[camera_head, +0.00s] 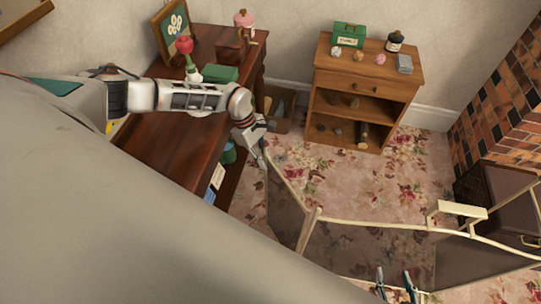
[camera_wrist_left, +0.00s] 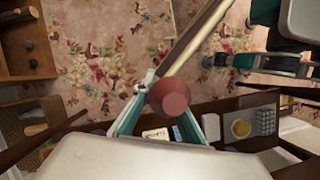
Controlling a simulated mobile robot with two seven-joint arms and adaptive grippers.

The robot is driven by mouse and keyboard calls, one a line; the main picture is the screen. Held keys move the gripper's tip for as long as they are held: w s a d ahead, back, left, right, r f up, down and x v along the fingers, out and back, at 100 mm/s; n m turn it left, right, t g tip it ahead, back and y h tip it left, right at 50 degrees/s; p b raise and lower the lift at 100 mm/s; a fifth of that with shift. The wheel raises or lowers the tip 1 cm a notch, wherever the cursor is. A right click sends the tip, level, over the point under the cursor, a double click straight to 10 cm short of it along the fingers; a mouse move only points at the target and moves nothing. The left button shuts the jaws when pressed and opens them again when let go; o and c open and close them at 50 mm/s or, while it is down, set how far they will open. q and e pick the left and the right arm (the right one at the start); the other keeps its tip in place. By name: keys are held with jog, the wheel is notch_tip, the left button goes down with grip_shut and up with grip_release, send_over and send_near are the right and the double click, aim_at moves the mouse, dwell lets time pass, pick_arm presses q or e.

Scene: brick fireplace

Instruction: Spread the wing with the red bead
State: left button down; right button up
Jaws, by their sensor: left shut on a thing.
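A fire screen with cream rails and dark see-through panels stands on the carpet in the head view. Its left wing (camera_head: 287,180) runs from a post (camera_head: 308,228) toward the desk, at an angle to the middle panel (camera_head: 375,245). My left gripper (camera_head: 259,143) is shut at the wing's free end. In the left wrist view, the red bead (camera_wrist_left: 172,97) sits between my left fingers, and the wing's cream rail (camera_wrist_left: 195,42) leads away up and right. The bead is hidden in the head view. My right gripper (camera_head: 396,284) is open and empty near the screen's lower rail.
A dark wooden desk (camera_head: 170,140) stands at left, close to my left arm, with shelves below. A low wooden cabinet (camera_head: 365,88) stands at the back. The brick fireplace (camera_head: 500,110) is at right. Flowered carpet (camera_head: 335,170) is clear between cabinet and screen.

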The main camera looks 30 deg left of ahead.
aim_at(263, 143)
pick_arm(q)
jog(key=shift+s, duration=0.25)
jog(key=c, duration=2.1)
grip_release()
jog(key=shift+c, duration=0.2)
jog(key=shift+a, duration=0.1)
notch_tip(263, 143, up, 10)
